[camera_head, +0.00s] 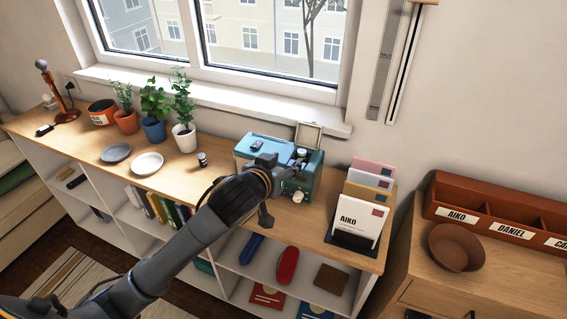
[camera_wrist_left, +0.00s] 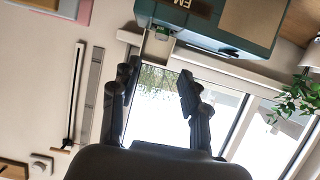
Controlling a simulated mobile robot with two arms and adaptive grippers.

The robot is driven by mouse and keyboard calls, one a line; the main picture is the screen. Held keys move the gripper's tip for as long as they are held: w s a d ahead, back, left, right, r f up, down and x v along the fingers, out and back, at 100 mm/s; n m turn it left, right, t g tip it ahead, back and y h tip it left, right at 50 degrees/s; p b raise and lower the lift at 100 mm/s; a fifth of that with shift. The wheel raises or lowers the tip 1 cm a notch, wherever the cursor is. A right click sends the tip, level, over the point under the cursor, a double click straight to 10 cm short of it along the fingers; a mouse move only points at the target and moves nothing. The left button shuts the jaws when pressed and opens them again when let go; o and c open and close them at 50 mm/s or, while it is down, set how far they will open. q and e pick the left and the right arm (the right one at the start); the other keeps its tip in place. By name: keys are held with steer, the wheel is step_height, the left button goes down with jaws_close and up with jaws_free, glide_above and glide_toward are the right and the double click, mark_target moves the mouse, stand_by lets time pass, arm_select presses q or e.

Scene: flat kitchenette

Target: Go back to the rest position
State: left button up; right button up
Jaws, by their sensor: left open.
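My left arm reaches up from the lower left in the head view. Its dark left gripper (camera_head: 284,174) is in front of the teal box (camera_head: 313,178) on the wooden shelf top and hides part of it. In the left wrist view the two fingers of the left gripper (camera_wrist_left: 158,76) stand apart with nothing between them. The teal box (camera_wrist_left: 222,30) shows beyond the fingertips, upside down. I cannot tell whether the gripper touches the box. My right gripper is not in view.
A letter holder (camera_head: 355,240) with several envelopes stands right of the box. A brown bowl (camera_head: 456,247) and red-brown sorter (camera_head: 484,226) stand on the right cabinet.

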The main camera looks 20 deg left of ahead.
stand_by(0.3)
arm_select(q)
steer(key=s+f+m+g, duration=0.1)
steer(key=s+f+g, duration=0.2)
steer(key=s+f, duration=0.55)
steer(key=s+f+g, duration=0.4)
steer(key=s+f, duration=0.1)
steer(key=s, duration=0.7)
steer(key=s+f+m+g, duration=0.1)
steer(key=s+f+g, duration=0.2)
steer(key=s+f, duration=0.6)
step_height(320, 180, down, 22)
steer(key=s+g, duration=0.1)
steer(key=s, duration=0.1)
steer(key=s+a+f, duration=0.1)
steer(key=s+f, duration=0.7)
steer(key=f, duration=0.1)
steer(key=s+a+f+g, duration=0.1)
steer(key=s+a+f, duration=0.1)
steer(key=s+f, duration=0.7)
steer(key=shift+s+a+f+g+y, duration=0.15)
steer(key=shift+s+a+g+y, duration=0.15)
steer(key=shift+y, duration=0.1)
